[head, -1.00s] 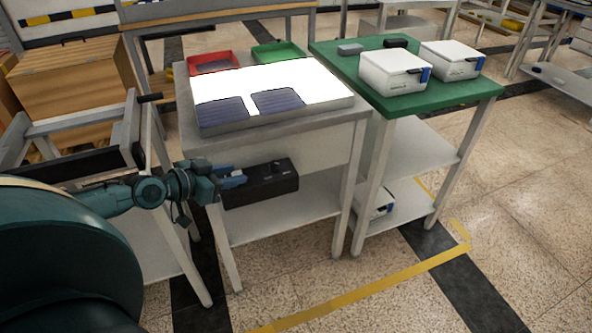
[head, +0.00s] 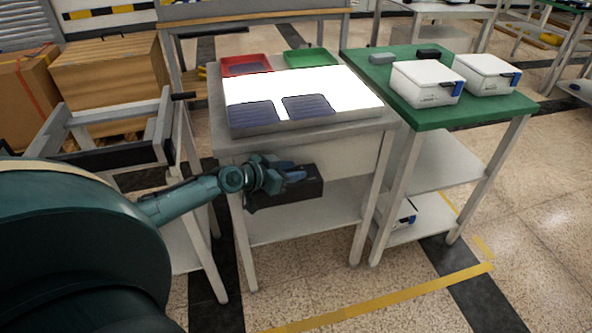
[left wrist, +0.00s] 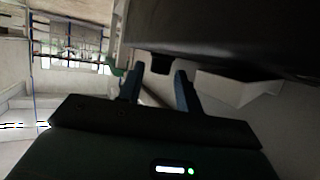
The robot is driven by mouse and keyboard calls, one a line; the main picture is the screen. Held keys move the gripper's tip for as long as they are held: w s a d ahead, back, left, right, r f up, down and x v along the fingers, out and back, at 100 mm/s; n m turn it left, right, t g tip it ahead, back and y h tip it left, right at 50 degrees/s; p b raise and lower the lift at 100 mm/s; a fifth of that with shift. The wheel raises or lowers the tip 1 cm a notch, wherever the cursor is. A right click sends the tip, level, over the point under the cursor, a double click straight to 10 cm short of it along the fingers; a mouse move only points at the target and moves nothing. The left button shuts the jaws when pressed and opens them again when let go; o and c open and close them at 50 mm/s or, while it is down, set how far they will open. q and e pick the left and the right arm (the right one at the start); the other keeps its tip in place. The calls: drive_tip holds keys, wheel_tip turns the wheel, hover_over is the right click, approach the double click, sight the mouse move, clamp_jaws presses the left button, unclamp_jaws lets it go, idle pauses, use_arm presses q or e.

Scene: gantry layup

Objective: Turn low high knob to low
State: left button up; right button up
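A black control box (head: 311,190) hangs under the front of the light table; its dark surface fills the upper right of the left wrist view (left wrist: 225,35). My left gripper (head: 298,175) is at the box's front. In the left wrist view its two blue fingers (left wrist: 160,82) stand apart, open. A small dark block (left wrist: 160,66), perhaps the low high knob, shows between and just beyond the fingertips; I cannot tell whether they touch it. The knob's setting and markings cannot be read. In the head view the gripper hides most of the box front. My right gripper is not in view.
The lit table top (head: 300,88) carries two dark panels and sits above the box. A lower shelf (head: 300,222) lies below it. A green-topped bench (head: 440,114) with white boxes stands right.

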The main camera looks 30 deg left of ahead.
use_arm(q)
drive_tip(key=shift+x, duration=0.8)
drive_tip(key=shift+w, duration=0.1)
